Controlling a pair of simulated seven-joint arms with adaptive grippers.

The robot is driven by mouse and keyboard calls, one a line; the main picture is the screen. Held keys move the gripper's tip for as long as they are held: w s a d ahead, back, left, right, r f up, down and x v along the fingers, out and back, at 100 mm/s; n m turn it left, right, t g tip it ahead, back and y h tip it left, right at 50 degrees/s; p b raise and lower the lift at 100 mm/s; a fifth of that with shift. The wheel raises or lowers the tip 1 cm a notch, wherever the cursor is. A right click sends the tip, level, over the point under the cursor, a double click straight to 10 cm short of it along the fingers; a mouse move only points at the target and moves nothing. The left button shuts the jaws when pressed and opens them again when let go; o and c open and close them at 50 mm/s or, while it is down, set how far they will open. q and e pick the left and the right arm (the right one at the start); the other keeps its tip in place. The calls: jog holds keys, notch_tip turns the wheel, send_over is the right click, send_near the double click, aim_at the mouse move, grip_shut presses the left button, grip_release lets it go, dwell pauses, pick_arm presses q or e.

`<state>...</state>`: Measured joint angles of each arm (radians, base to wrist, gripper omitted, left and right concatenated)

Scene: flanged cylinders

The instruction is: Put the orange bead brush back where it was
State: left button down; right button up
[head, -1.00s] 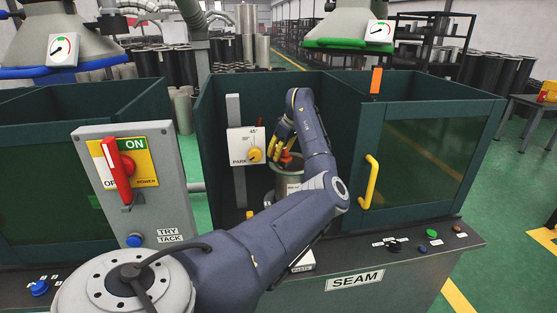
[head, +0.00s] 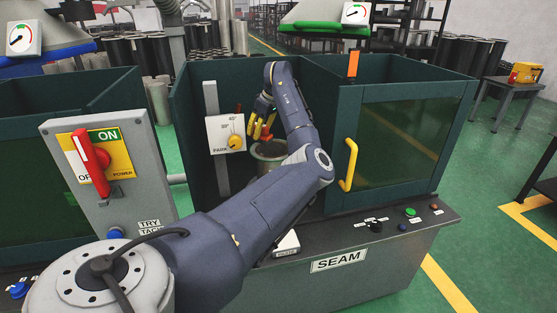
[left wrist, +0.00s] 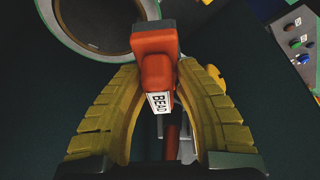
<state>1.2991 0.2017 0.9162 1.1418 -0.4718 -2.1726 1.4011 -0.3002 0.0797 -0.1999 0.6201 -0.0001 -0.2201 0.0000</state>
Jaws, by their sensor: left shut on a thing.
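The orange bead brush (left wrist: 155,68), with a white BEAD label, sits between the yellow fingers of my left gripper (left wrist: 160,75) in the left wrist view. The gripper is shut on it. In the head view the brush (head: 267,133) shows as a small orange piece below my left gripper (head: 260,125), inside the open booth above a flanged cylinder (head: 269,165). The cylinder's round opening (left wrist: 97,22) is at the top left of the left wrist view, beside the brush. The brush's lower end is hard to make out. My right gripper is not in view.
A white PARK panel (head: 226,134) with a yellow knob is on the booth's back wall, left of the gripper. The booth door with a yellow handle (head: 348,165) stands at right. A grey ON/OFF power box (head: 105,175) stands at front left.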

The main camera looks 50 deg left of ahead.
pick_arm(q)
jog(key=w+d+f+m+t, duration=0.15)
jog(key=d+f, duration=0.25)
jog(key=d, duration=0.6)
jog(key=w+d+f+m, duration=0.15)
jog(key=d+f, duration=0.35)
jog(key=d, duration=0.5)
jog(key=w+d+f+m, duration=0.1)
jog(key=w+d+f, duration=0.25)
jog(key=d, duration=0.65)
jog(key=shift+m, duration=0.3)
jog(key=f, duration=2)
jog(key=shift+s+d+f, duration=0.1)
jog(key=shift+s+d, duration=0.1)
jog(key=shift+s, duration=0.2)
jog(key=shift+f, duration=0.2)
jog(key=c, duration=1)
grip_release()
jog(key=v, duration=0.7)
jog(key=shift+r, duration=0.4)
